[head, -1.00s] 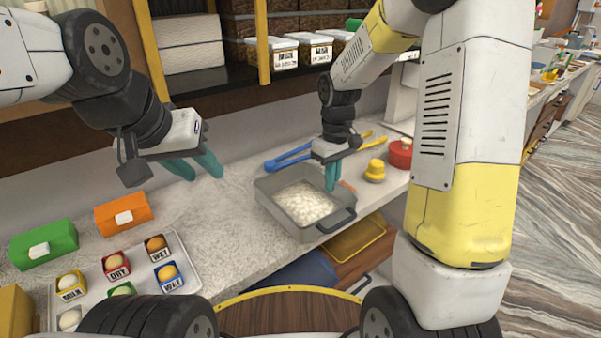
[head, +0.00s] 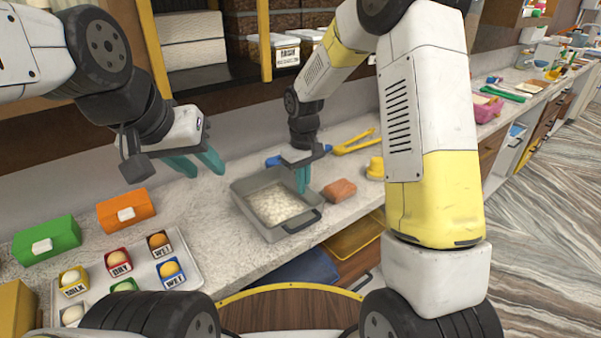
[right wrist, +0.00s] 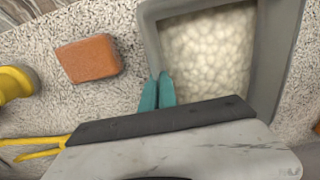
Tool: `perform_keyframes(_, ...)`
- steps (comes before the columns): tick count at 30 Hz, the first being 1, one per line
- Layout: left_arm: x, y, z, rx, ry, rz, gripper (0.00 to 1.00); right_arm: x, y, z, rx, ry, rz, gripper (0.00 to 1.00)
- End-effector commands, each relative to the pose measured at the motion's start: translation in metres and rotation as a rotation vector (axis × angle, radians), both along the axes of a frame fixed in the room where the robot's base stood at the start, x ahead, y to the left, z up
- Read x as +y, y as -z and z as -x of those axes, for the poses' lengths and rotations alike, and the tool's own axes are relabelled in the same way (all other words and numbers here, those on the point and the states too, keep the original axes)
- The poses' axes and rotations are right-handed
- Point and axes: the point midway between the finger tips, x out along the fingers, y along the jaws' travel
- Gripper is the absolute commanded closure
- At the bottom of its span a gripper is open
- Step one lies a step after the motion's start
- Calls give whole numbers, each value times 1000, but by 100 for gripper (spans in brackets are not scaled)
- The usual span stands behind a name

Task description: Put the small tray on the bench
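The small tray (head: 262,226) is a grey, deep pan with dark handles, holding many small white balls. It is at the middle of the counter near the front edge; I cannot tell whether it touches the counter. My right gripper (head: 303,190) points down at its right wall. In the right wrist view, the fingers of that gripper (right wrist: 157,77) are close together at the wall of the small tray (right wrist: 151,35) and look shut on it. My left gripper (head: 206,174) is open and empty above the counter, left of the small tray.
The bench (head: 220,245) is a speckled stone counter. A light tray (head: 195,285) with several labelled cups, a green box (head: 46,242) and an orange box (head: 126,212) are at left. A brown-orange block (head: 340,190), yellow knob (head: 375,168) and yellow tongs (head: 352,144) are right.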

Motion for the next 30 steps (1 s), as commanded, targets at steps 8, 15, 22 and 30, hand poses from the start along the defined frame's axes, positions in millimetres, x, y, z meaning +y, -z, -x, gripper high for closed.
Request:
perform_keyframes(8,0,0,0,0,0,0,64,0,2,0,0,1,0,88)
perform_keyframes(15,0,0,0,0,0,0,64,0,2,0,0,0,0,76)
perform_keyframes(22,0,0,0,0,0,0,64,0,-4,0,-1,0,-1,76)
perform_keyframes(30,0,0,0,0,0,0,64,0,-55,-1,-6,2,-3,76)
